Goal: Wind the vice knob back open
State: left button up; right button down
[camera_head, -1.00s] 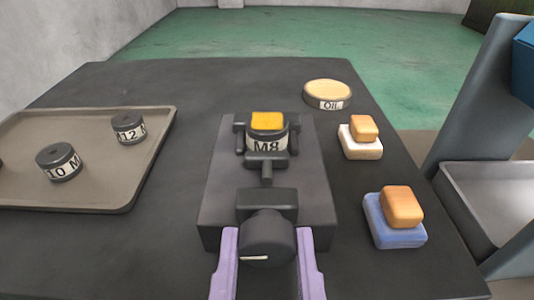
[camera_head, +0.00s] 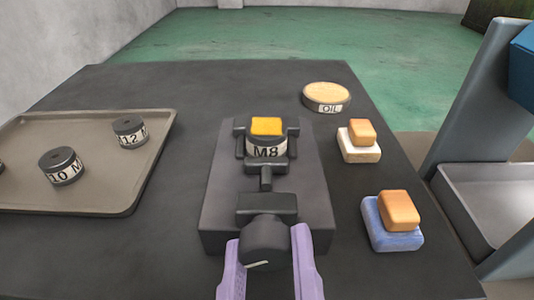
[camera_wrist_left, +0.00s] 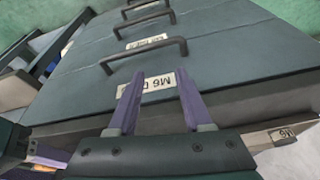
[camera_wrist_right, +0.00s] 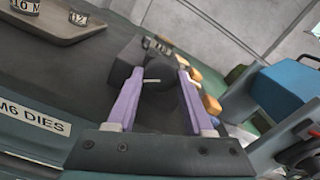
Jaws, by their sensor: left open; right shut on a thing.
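The vice (camera_head: 215,200) stands on the dark bench, its round black knob (camera_head: 264,243) facing me. A white line on the knob's face tilts slightly up to the right. A die marked M8 (camera_head: 267,152) with a yellow top sits between the vice jaws; whether they touch it, I cannot tell. My right gripper (camera_head: 266,236) is shut on the knob, one lilac finger on each side. The knob also shows between the fingers in the right wrist view (camera_wrist_right: 158,88). My left gripper (camera_wrist_left: 158,85) is open and empty in the left wrist view, before a drawer front labelled M6.
A tray (camera_head: 90,198) with dies marked 10 and 12 lies left. An oil tin (camera_head: 326,98) and two blocks on pads, one white (camera_head: 358,152), one blue (camera_head: 392,236), stand right. Drawer handles (camera_wrist_left: 145,52) show near my left gripper.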

jog(key=n+p, duration=0.1)
jog(key=n, duration=0.4)
jog(key=shift+r+n, duration=0.1)
jog(key=shift+n, duration=0.2)
jog(key=n+p, duration=0.1)
jog(key=n, duration=0.3)
jog(key=shift+n+p, duration=0.3)
jog(key=shift+p, duration=0.1)
jog(key=shift+n, duration=0.6)
jog(key=shift+c, duration=1.4)
grip_release()
